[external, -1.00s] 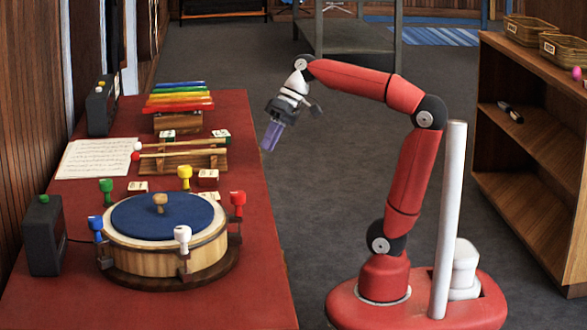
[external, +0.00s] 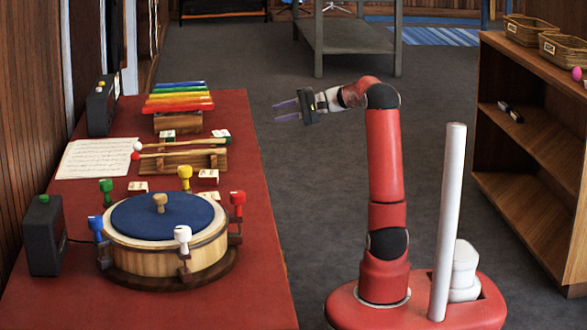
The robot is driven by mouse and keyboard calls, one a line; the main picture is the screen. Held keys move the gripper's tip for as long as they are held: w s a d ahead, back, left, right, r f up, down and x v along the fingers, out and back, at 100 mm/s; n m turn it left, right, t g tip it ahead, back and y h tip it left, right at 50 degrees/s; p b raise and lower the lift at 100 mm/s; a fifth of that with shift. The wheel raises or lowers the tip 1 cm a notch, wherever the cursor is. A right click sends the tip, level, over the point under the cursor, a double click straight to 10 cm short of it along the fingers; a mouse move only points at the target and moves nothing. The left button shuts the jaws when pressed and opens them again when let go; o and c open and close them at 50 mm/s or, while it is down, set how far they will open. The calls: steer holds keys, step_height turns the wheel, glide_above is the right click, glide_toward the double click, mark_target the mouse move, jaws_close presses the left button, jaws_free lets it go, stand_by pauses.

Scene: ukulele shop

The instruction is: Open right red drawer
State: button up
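My gripper (external: 287,112) is at the end of the red arm, in the air over the grey floor to the right of the red table. Its two purple fingers point left and are spread apart, with nothing between them. The red table (external: 255,262) shows its top and part of its right edge. No drawer face or handle is visible in this view; the table's front side is hidden from here.
On the table are a drum with a blue top (external: 168,218), a rainbow xylophone (external: 180,100), mallets on a wooden rack (external: 185,158), a music sheet (external: 95,158) and dark speakers (external: 45,235). A wooden shelf (external: 530,150) stands right.

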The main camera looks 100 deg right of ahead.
step_height(320, 180, down, 12)
steer(key=x, duration=0.7)
steer(key=shift+w+f+p, duration=0.15)
steer(key=shift+w+p, duration=0.2)
steer(key=shift+w, duration=0.05)
jaws_close()
